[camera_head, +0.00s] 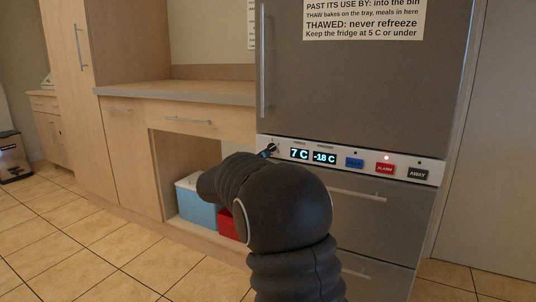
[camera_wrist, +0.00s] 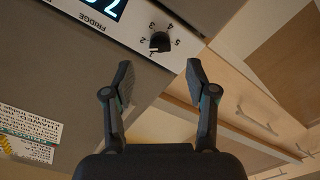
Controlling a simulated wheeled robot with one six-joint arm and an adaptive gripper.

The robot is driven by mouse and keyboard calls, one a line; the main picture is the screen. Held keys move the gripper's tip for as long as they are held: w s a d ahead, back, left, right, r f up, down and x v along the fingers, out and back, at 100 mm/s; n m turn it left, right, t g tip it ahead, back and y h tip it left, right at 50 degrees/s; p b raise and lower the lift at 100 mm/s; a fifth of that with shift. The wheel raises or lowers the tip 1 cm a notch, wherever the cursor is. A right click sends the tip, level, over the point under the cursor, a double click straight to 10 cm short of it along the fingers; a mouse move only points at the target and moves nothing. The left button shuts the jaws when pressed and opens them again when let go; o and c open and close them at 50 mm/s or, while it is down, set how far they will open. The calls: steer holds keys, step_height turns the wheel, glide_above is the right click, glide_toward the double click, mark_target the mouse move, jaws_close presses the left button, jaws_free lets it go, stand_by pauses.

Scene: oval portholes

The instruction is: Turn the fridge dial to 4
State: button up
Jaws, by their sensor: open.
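The fridge dial (camera_wrist: 160,42) is a small black knob on the white control panel (camera_wrist: 115,38), with numbers around it, 2 to 5 readable, in the wrist view. The fridge display (camera_head: 299,154) reads 7 C.
The freezer display (camera_head: 324,157) reads -18 C. A blue button (camera_head: 354,163), red ALARM button (camera_head: 385,168) and black AWAY button (camera_head: 418,174) sit to the right; a red light glows above ALARM. A fridge door handle (camera_head: 263,66) stands above. A blue box (camera_head: 196,205) is under the counter.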

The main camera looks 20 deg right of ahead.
mark_target(272, 149)
steer(key=x, duration=0.7)
steer(key=shift+w+d, duration=0.1)
steer(key=shift+d, duration=0.1)
jaws_close()
